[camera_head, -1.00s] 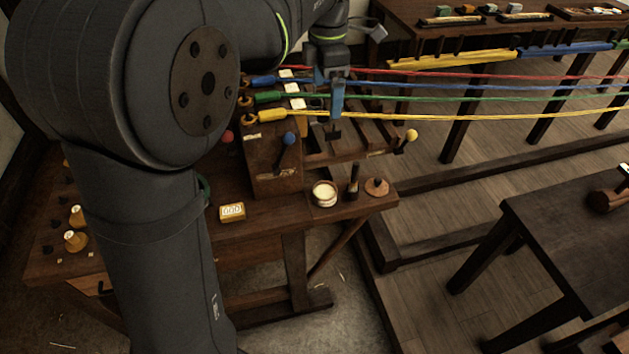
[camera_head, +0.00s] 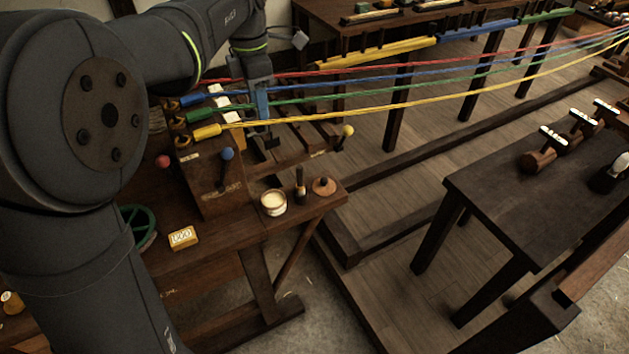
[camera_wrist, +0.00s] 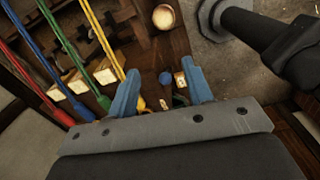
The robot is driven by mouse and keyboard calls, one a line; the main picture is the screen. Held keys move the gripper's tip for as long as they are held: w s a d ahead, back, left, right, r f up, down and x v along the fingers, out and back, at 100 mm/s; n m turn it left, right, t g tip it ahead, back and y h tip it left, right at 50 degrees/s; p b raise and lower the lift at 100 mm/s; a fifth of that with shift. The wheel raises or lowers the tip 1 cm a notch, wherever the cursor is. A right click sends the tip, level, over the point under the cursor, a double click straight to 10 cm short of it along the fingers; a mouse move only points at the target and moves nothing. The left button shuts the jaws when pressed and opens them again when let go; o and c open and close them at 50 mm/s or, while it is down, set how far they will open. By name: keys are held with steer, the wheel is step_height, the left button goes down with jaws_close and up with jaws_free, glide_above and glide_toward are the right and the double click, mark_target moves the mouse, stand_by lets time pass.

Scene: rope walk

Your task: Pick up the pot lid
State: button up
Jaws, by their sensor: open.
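The pot lid (camera_head: 324,187) is a small brown disc with a dark knob, lying near the right end of the wooden bench. A dark-handled tool (camera_head: 300,186) stands just left of it, then a small pot (camera_head: 273,203) with pale contents. My gripper (camera_head: 268,138) points down behind the ropes, above and left of the lid and clear of it. In the wrist view its two blue fingers (camera_wrist: 163,90) are spread with nothing held between them. I cannot make out the lid in the wrist view; a pale round thing there (camera_wrist: 163,17) may be the pot.
Red, blue, green and yellow ropes (camera_head: 400,104) stretch right from the bench's wooden block, close to my gripper. Levers with a blue ball (camera_head: 227,153) and a yellow ball (camera_head: 347,130) stick up. A dark table (camera_head: 530,200) stands right.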

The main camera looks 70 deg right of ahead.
steer(key=s+d+f+m+g+h, duration=0.15)
steer(key=s+f+m, duration=0.35)
steer(key=m, duration=0.7)
steer(key=m+h, duration=0.2)
steer(key=m, duration=1.6)
glide_toward(324, 179)
steer(key=x, duration=0.3)
steer(key=shift+s+a+f, duration=0.25)
steer(key=shift+f, duration=0.05)
steer(key=shift+d+x, duration=0.15)
steer(key=shift+x, duration=1.15)
steer(key=shift+d+x, duration=0.15)
steer(key=shift+x, duration=1.15)
steer(key=shift+w, duration=0.2)
steer(key=shift+r, duration=0.1)
jaws_close()
